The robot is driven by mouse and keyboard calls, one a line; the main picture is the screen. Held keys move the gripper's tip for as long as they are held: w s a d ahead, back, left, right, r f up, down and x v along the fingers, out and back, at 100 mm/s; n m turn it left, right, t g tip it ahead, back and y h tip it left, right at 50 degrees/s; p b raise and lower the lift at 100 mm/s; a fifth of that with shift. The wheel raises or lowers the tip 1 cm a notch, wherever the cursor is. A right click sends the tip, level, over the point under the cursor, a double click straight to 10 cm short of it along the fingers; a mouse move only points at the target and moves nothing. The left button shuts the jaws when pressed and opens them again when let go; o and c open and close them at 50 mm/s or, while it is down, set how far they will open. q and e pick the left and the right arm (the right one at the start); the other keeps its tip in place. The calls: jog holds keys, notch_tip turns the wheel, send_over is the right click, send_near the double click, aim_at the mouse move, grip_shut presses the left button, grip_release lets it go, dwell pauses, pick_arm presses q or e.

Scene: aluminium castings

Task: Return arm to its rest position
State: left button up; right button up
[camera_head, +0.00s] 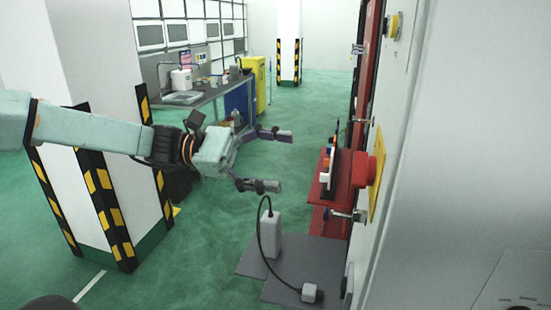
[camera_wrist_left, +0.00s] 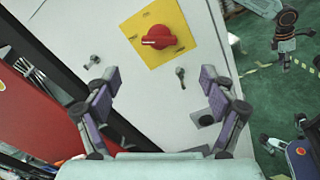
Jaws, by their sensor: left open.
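My left arm reaches in from the left in the head view. My left gripper (camera_head: 282,161) is open and empty, with its two fingers spread wide, in the air left of the white cabinet. In the left wrist view the same gripper (camera_wrist_left: 160,80) faces the cabinet front, with nothing between its fingers. A red rotary switch (camera_wrist_left: 158,37) on a yellow plate (camera_wrist_left: 180,52) sits beyond the fingertips, apart from them. The switch (camera_head: 374,168) also shows side-on in the head view. My right gripper is not in view.
The white cabinet (camera_head: 450,150) fills the right side. A red shelf (camera_head: 343,187) juts out beside the switch. A white pillar (camera_head: 90,80) with black and yellow guards stands behind my left arm. A light box with a cable (camera_head: 271,235) stands below the gripper. A workbench (camera_head: 215,92) is farther back.

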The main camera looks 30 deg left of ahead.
pick_arm(q)
jog(key=shift+w, duration=0.15)
dwell(0.3)
jog(key=shift+x, duration=5.75)
